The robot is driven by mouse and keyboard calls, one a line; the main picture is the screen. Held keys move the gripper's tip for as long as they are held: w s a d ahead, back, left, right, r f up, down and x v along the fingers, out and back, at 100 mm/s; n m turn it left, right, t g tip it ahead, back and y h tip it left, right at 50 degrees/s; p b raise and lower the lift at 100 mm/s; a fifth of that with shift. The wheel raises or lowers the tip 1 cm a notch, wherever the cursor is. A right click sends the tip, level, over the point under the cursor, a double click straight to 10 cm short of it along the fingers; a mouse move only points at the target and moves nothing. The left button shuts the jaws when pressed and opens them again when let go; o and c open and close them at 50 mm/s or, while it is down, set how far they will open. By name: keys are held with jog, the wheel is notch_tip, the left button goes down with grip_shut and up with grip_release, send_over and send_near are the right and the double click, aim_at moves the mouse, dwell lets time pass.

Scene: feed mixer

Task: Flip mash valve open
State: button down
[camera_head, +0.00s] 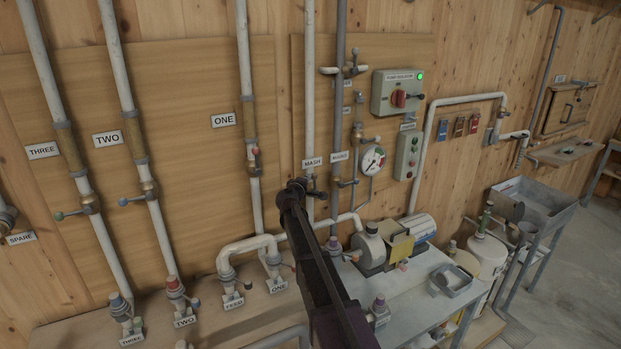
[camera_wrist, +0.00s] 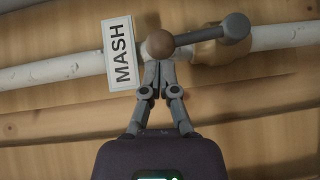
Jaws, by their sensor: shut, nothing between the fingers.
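The mash valve shows in the wrist view on a white pipe (camera_wrist: 290,37), which runs across the picture. Its grey lever (camera_wrist: 205,37) ends in a brown ball knob (camera_wrist: 160,44) at the left and lies nearly along the pipe over a brass-coloured body (camera_wrist: 207,48). The white MASH label (camera_wrist: 118,55) is left of the knob and also shows in the head view (camera_head: 313,162). My gripper (camera_wrist: 158,72) is shut and empty, its fingertips right at the knob's lower edge. I cannot tell if they touch. In the head view my gripper (camera_head: 298,186) hides most of the valve.
A second labelled pipe (camera_head: 340,110) with a pressure gauge (camera_head: 373,160) stands just right of the mash pipe. The ONE pipe (camera_head: 247,80) is to the left. A pump (camera_head: 385,245) and bench (camera_head: 420,290) lie below right. Bare wood panel (camera_head: 200,180) is clear at left.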

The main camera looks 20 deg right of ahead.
jog(key=shift+d+r, duration=0.2)
jog(key=shift+d, duration=0.2)
jog(key=shift+a, duration=0.25)
jog(key=w+a+r+p+v, duration=0.1)
jog(key=p+v, duration=0.1)
jog(key=v, duration=1)
jog(key=shift+a+r, duration=0.2)
jog(key=shift+a, duration=0.35)
